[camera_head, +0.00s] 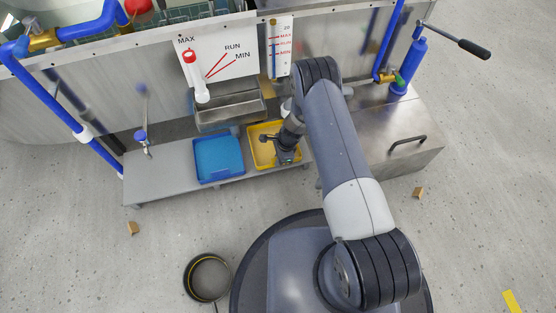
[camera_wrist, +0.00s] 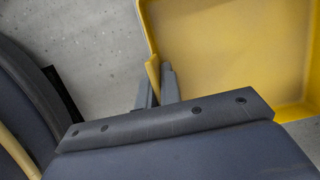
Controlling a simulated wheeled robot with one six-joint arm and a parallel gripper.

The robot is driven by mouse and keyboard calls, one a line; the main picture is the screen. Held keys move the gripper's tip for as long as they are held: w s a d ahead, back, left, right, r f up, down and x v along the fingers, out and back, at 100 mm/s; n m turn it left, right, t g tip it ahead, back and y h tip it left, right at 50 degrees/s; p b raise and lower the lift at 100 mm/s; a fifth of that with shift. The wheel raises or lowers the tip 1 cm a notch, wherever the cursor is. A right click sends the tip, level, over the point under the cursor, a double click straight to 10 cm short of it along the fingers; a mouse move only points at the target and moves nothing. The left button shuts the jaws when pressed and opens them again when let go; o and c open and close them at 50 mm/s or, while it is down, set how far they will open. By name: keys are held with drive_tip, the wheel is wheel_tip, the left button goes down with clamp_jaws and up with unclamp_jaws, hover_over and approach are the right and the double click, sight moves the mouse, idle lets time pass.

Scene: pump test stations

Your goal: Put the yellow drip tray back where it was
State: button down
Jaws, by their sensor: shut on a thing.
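The yellow drip tray (camera_head: 259,153) is at the right part of the low grey bench, just right of the blue tray, in the head view. My gripper (camera_head: 286,158) is at its right front side, and my arm hides part of it. In the wrist view the yellow tray (camera_wrist: 230,50) fills the upper right, with its floor and raised walls showing. There my gripper (camera_wrist: 157,88) is shut on the tray's wall, one finger on each side. I cannot tell whether the tray rests on the bench or is slightly above it.
A blue tray (camera_head: 220,158) lies on the low bench (camera_head: 165,175). A metal trough (camera_head: 229,108) hangs behind the trays. A steel cabinet (camera_head: 385,135) with a handle stands at the right. A round black container (camera_head: 208,278) and small brown blocks (camera_head: 132,228) are on the floor.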

drive_tip(key=shift+f, duration=0.2)
drive_tip(key=c, duration=1.6)
unclamp_jaws()
drive_tip(key=shift+r, duration=0.1)
drive_tip(key=p+v, duration=0.4)
drive_tip(key=v, duration=0.8)
drive_tip(key=shift+r, duration=0.15)
